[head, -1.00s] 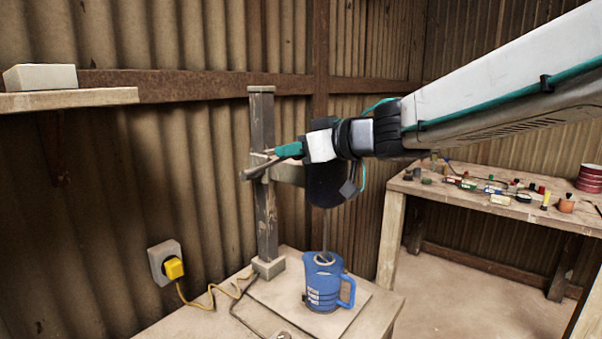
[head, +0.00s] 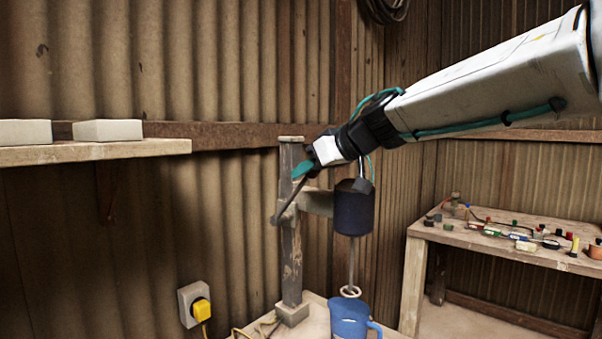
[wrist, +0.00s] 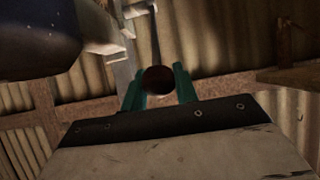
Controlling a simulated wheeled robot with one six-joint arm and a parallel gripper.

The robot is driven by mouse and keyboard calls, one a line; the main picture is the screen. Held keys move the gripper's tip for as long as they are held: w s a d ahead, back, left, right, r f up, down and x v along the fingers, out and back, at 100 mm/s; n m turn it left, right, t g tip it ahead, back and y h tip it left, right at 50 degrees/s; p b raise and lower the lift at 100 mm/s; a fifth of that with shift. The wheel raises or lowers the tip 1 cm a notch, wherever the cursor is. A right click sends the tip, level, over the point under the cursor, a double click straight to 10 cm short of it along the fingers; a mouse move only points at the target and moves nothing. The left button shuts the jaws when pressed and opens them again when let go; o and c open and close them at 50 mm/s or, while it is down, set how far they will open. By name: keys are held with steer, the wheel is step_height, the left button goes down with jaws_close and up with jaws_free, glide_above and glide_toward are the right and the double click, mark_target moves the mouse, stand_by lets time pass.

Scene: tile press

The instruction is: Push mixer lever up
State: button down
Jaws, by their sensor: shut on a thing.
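The mixer stand has a grey post (head: 291,235) with a dark cylindrical mixer head (head: 353,210) on a side arm. A thin shaft with a ring-shaped whisk (head: 351,291) hangs from the head, at or just above the rim of the blue jug (head: 349,322). The mixer lever (head: 288,206) is a dark bar slanting from lower left up to my gripper (head: 303,172). In the wrist view, the green fingers of my gripper (wrist: 158,92) are shut around the lever's dark round knob (wrist: 157,79). The mixer head (wrist: 35,35) shows at upper left.
A shelf (head: 90,152) with pale blocks is on the left wall. A yellow plug (head: 201,309) sits in a wall socket below it. A workbench (head: 480,240) with several small parts stands at right. The corrugated wall is close behind the stand.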

steer(key=shift+f, duration=0.1)
steer(key=c, duration=1.1)
jaws_free()
steer(key=shift+a, duration=0.1)
steer(key=v, duration=0.8)
steer(key=shift+w, duration=0.15)
